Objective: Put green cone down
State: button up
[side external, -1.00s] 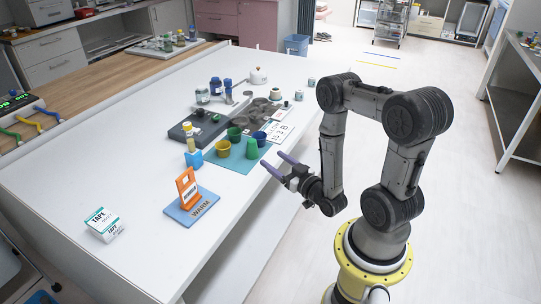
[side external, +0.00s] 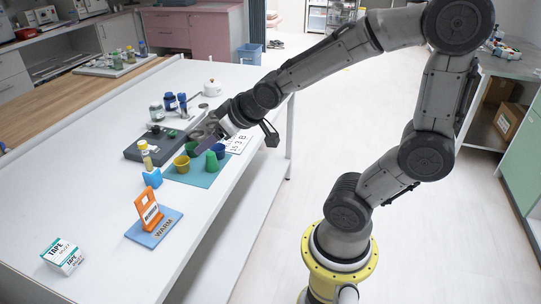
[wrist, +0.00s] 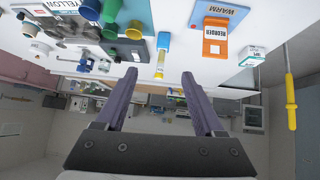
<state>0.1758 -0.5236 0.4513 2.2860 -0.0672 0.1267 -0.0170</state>
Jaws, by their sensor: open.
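The green cone (side external: 211,163) stands on the teal mat (side external: 203,181) near the bench's front edge. In the wrist view the green cone (wrist: 111,11) shows at the top left, partly cut off by the frame edge. My gripper (side external: 205,143) is above the table by the mat, close to the cone in the side view, with fingers apart. In the wrist view my gripper (wrist: 160,78) has nothing between its two purple fingers. The exact gap between fingers and cone cannot be told.
A yellow cup (side external: 181,164), a green cup (wrist: 109,32) and a blue cup (side external: 219,151) stand beside the cone.

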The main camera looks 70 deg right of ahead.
jog(key=s+a+r+g, duration=0.1)
jog(key=s+a, duration=0.1)
jog(key=s, duration=0.3)
jog(key=s+a+r+g+y, duration=0.1)
jog(key=s+a, duration=0.1)
jog(key=s, duration=0.3)
jog(key=s+a+r+n+g, duration=0.1)
jog(key=s+a, duration=0.1)
jog(key=s, duration=0.4)
jog(key=shift+y, duration=0.4)
jog(key=shift+c, duration=0.5)
jog(key=shift+s, duration=0.1)
